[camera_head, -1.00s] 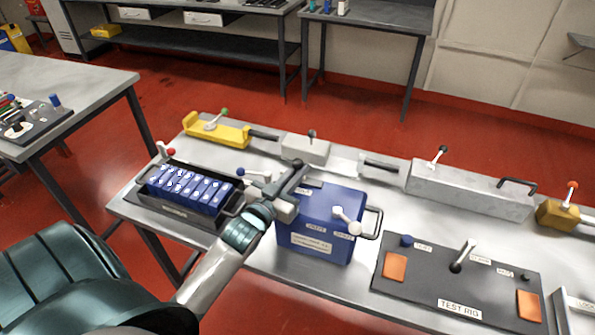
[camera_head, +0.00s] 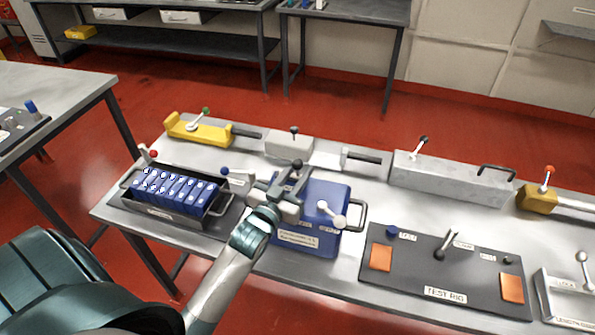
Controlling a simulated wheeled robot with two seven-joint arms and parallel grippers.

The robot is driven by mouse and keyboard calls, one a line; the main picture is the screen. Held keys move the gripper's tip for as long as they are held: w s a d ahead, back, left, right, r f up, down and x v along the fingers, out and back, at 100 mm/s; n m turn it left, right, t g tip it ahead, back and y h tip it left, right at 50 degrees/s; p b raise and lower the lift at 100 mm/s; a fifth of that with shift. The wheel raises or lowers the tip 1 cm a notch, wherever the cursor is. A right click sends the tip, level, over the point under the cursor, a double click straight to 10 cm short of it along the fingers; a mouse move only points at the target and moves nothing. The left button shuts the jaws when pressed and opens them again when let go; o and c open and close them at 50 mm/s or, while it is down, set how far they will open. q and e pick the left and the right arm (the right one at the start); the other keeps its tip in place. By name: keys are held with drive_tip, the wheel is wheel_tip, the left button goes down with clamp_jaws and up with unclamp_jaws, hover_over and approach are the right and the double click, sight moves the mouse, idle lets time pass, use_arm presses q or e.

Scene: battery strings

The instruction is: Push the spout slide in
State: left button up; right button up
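A blue box (camera_head: 307,240) with white labels stands on the long grey bench. A white knobbed lever (camera_head: 331,214) is on its top, and a dark handle (camera_head: 361,216) is on its right side. No part is readable as the spout slide; it may be hidden by my gripper. My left gripper (camera_head: 291,178) is over the box's upper left edge, very close to it. Its fingers overlap the dark parts there, so I cannot tell whether it is open, shut or touching. My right gripper is out of view.
A black tray of blue cells (camera_head: 157,214) stands left of the box, with a blue-knobbed lever (camera_head: 236,172) between. A dark test rig panel (camera_head: 405,270) lies to the right. A yellow tool (camera_head: 205,133), a grey block (camera_head: 290,146) and a long grey case (camera_head: 450,180) line the back.

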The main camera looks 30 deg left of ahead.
use_arm(q)
drive_tip(key=shift+s+a+f, duration=0.1)
drive_tip(key=shift+s, duration=0.45)
drive_tip(key=s+d+b, duration=0.1)
drive_tip(key=s+b, duration=0.4)
drive_tip(key=s, duration=1.1)
drive_tip(key=shift+s, duration=0.15)
drive_tip(key=shift+d, duration=0.1)
